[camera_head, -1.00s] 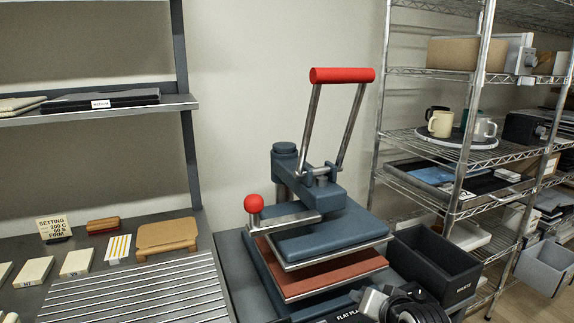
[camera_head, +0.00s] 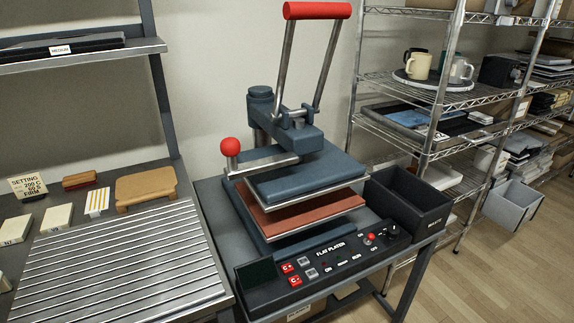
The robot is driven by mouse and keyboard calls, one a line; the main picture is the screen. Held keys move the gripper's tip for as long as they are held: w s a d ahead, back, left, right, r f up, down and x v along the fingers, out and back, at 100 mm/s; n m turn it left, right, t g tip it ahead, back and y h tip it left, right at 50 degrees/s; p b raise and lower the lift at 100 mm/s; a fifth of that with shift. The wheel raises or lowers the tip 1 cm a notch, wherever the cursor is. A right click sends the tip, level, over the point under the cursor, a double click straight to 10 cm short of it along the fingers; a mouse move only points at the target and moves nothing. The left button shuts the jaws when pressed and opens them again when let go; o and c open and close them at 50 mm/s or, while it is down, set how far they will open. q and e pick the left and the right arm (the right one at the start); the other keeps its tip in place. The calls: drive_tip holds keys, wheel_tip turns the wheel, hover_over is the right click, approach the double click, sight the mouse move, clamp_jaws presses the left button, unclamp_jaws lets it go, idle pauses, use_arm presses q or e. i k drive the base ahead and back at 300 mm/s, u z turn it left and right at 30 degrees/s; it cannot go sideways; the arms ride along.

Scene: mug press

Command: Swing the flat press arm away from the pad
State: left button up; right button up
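The flat press (camera_head: 262,222) stands on a grey table in the middle of the view. Its blue-grey press arm (camera_head: 285,128) carries the flat upper plate (camera_head: 305,176), which is directly above the reddish pad (camera_head: 308,211) with a gap between them. A red lever handle (camera_head: 317,10) is raised on two metal rods. A red ball knob (camera_head: 230,147) is at the left of the upper plate. The control panel (camera_head: 320,262) is at the front. Neither of my grippers is in view.
A black bin (camera_head: 408,200) stands right of the press. A ribbed metal rack (camera_head: 120,285) and a wooden block (camera_head: 146,187) are on the left. Wire shelves (camera_head: 440,100) with mugs stand at the right. Open wooden floor (camera_head: 480,275) lies at the lower right.

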sight(310, 139)
drive_tip(key=z, duration=1.35)
drive_tip(key=k, duration=1.05)
drive_tip(key=u, duration=1.85)
drive_tip(key=i, duration=0.5)
drive_tip(key=u, duration=0.1)
